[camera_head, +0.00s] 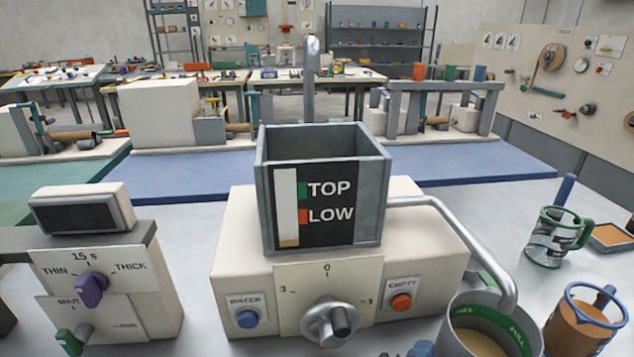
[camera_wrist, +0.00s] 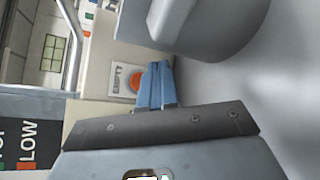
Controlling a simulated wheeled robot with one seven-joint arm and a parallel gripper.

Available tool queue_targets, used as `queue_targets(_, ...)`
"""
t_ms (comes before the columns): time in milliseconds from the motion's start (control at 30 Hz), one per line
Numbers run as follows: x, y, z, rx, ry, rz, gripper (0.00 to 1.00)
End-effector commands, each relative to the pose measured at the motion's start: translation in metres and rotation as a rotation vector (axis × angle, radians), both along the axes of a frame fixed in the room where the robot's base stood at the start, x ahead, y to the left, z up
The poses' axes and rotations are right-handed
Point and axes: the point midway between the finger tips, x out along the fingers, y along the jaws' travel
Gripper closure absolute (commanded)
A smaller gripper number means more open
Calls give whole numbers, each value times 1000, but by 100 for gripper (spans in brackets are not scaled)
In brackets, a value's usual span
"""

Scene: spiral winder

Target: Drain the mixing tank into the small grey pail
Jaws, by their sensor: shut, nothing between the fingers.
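The mixing tank (camera_head: 320,148) is an open grey box on a cream machine base. Its gauge strip (camera_head: 287,205), beside TOP and LOW marks, is pale with a little brown at the bottom, below LOW. A bent metal spout (camera_head: 505,285) ends over the small grey pail (camera_head: 450,347). The pail has a green FULL band inside and holds brown liquid below that band. The orange EMPTY button (camera_head: 401,302) is on the machine's front right. My gripper (camera_wrist: 160,68) is shut and empty, its blue fingers in front of the EMPTY button (camera_wrist: 137,82); contact is unclear.
A blue WATER button (camera_head: 247,319) and a numbered dial knob (camera_head: 335,322) are on the same front. A THIN/THICK knob (camera_head: 91,289) is at left. A glass jug (camera_head: 552,240) and a brown-filled mug (camera_head: 580,322) stand right of the pail.

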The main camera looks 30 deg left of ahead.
Motion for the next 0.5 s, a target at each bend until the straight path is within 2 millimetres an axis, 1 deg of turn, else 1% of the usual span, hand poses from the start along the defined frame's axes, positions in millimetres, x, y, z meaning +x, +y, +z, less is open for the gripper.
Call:
queue_targets(367, 0, 0, 0, 0, 0, 0, 100)
queue_targets(500, -3, -1, 3, -1, 2, -1, 100)
